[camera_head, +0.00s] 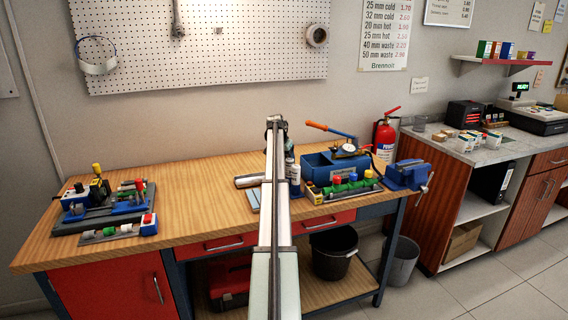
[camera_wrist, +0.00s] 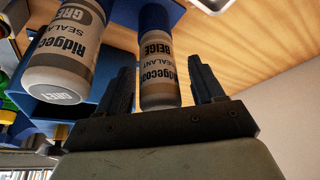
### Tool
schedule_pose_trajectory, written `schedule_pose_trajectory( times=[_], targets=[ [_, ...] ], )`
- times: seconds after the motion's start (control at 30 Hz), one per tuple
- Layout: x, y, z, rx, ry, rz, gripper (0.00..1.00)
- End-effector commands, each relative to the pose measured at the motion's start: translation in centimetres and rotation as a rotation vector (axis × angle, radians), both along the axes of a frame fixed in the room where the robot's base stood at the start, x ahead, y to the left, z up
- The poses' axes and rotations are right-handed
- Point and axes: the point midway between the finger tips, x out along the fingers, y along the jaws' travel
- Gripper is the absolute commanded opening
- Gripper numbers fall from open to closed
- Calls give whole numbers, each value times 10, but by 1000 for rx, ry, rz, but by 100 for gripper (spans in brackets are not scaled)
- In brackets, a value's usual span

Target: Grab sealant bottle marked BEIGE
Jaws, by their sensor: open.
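The sealant bottle marked BEIGE (camera_wrist: 158,92) shows in the wrist view with a blue upper part, a tan label band and a pale end. My gripper (camera_wrist: 162,66) is open, with one dark finger on each side of this bottle. A gap shows between the bottle and the right finger; the left finger is close to it, and I cannot tell if they touch. A second bottle marked GREY (camera_wrist: 68,60) is just left of the left finger. In the head view my arm hides most of this spot; a pale bottle (camera_head: 295,179) shows beside it, its marking unreadable.
A blue vise (camera_head: 405,175) is at the bench's right end.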

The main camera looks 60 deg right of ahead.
Motion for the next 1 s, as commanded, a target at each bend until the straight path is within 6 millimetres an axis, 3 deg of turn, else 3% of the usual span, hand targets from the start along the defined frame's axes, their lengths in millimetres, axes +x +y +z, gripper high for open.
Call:
schedule_pose_trajectory(
  times=[0.07, 0.67, 1.0],
  targets=[
    [0, 0, 0, 0, 0, 0, 67],
    [0, 0, 1, 0, 0, 0, 10],
    [0, 0, 4, 0, 0, 0, 8]
  ],
)
